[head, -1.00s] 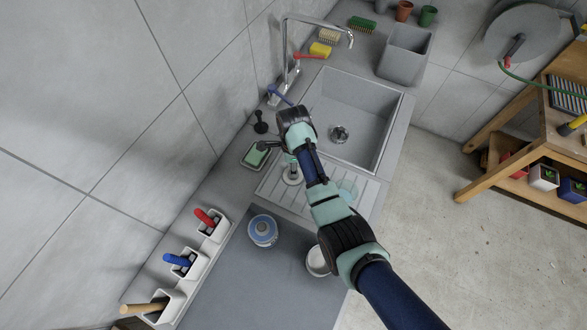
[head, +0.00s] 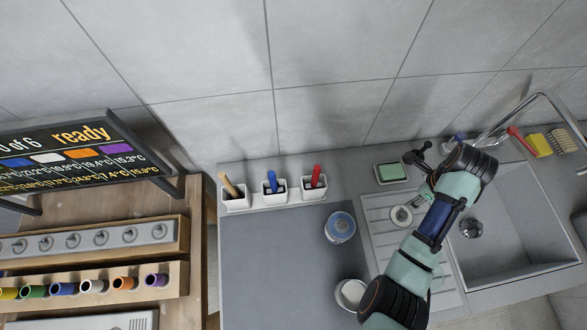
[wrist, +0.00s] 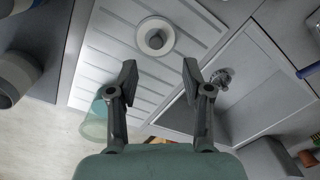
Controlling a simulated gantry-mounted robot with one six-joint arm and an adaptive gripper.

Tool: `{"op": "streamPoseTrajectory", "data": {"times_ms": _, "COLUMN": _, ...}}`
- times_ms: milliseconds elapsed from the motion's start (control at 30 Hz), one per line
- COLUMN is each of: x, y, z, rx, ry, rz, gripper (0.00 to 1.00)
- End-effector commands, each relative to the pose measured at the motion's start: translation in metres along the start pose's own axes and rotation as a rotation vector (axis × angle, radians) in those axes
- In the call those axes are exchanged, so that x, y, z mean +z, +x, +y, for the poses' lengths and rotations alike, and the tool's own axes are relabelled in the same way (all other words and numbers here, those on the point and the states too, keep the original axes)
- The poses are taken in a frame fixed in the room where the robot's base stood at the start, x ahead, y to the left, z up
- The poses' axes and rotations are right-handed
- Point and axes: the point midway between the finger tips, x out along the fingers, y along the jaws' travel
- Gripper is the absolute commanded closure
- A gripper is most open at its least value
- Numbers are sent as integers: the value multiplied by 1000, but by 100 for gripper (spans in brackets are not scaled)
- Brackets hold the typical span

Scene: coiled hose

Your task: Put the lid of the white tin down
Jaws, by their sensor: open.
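A white round piece with a grey centre (head: 401,216) lies on the ribbed drainboard beside the sink; it looks like the lid, but I cannot be sure. It also shows as a white ring in the wrist view (wrist: 155,36). A white round tin (head: 350,293) stands on the grey counter at the lower middle, partly hidden by my arm. My gripper (wrist: 159,78) is open, with nothing between its fingers in the wrist view. The white ring appears just beyond the fingertips, apart from them. In the head view my arm hides much of the fingers.
A blue and white container (head: 339,227) stands near the tin. A green soap block in a dish (head: 391,172) is behind the drainboard. The sink (head: 515,225) lies right; the counter's left half is clear.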

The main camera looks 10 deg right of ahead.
Motion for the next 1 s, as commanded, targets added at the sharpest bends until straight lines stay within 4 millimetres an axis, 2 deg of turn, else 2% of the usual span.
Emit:
{"op": "streamPoseTrajectory", "data": {"times_ms": 67, "x": 51, "y": -7, "z": 16, "rx": -108, "ry": -281, "rz": -29, "gripper": 50}}
{"op": "streamPoseTrajectory", "data": {"times_ms": 100, "x": 84, "y": -16, "z": 30, "rx": -193, "ry": -485, "rz": -44, "gripper": 50}}
{"op": "streamPoseTrajectory", "data": {"times_ms": 167, "x": 137, "y": -36, "z": 61, "rx": -348, "ry": -836, "rz": -53, "gripper": 50}}
{"op": "streamPoseTrajectory", "data": {"times_ms": 200, "x": 168, "y": -54, "z": 88, "rx": -465, "ry": -1075, "rz": -47, "gripper": 50}}
{"op": "streamPoseTrajectory", "data": {"times_ms": 233, "x": 189, "y": -68, "z": 110, "rx": -556, "ry": -1248, "rz": -36, "gripper": 50}}
{"op": "streamPoseTrajectory", "data": {"times_ms": 267, "x": 207, "y": -83, "z": 133, "rx": -650, "ry": -1412, "rz": -18, "gripper": 50}}
{"op": "streamPoseTrajectory", "data": {"times_ms": 300, "x": 226, "y": -105, "z": 164, "rx": -776, "ry": -1612, "rz": 15, "gripper": 50}}
{"op": "streamPoseTrajectory", "data": {"times_ms": 333, "x": 236, "y": -121, "z": 187, "rx": -869, "ry": -1745, "rz": 45, "gripper": 50}}
{"op": "streamPoseTrajectory", "data": {"times_ms": 400, "x": 250, "y": -155, "z": 234, "rx": -1065, "ry": -1989, "rz": 127, "gripper": 50}}
{"op": "streamPoseTrajectory", "data": {"times_ms": 433, "x": 252, "y": -168, "z": 251, "rx": -1136, "ry": -2066, "rz": 161, "gripper": 50}}
{"op": "streamPoseTrajectory", "data": {"times_ms": 500, "x": 254, "y": -190, "z": 279, "rx": -1268, "ry": -2192, "rz": 234, "gripper": 50}}
{"op": "streamPoseTrajectory", "data": {"times_ms": 567, "x": 253, "y": -202, "z": 293, "rx": -1337, "ry": -2250, "rz": 278, "gripper": 50}}
{"op": "streamPoseTrajectory", "data": {"times_ms": 667, "x": 252, "y": -209, "z": 300, "rx": -1378, "ry": -2283, "rz": 309, "gripper": 50}}
{"op": "streamPoseTrajectory", "data": {"times_ms": 900, "x": 252, "y": -210, "z": 299, "rx": -1375, "ry": -2281, "rz": 309, "gripper": 50}}
{"op": "streamPoseTrajectory", "data": {"times_ms": 1000, "x": 253, "y": -228, "z": 298, "rx": -1374, "ry": -2281, "rz": 309, "gripper": 50}}
